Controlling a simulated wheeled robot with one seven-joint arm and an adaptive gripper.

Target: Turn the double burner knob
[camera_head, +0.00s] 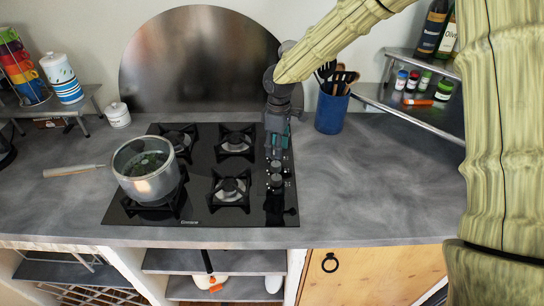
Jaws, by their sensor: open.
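The black gas hob (205,222) is set into the grey counter and has a column of knobs along its right side. Two grey round knobs show just below my gripper, an upper one (276,166) and a lower one (277,181). I cannot tell which knob is the double burner knob. My gripper (276,150) points down over the back part of the knob column, with its jaws open. It hides whatever lies beneath it there, and I cannot tell whether it touches a knob.
A blue utensil holder (331,113) stands close right of my gripper. A metal rack (430,113) holds jars and bottles. The counter right of the hob (380,180) is clear.

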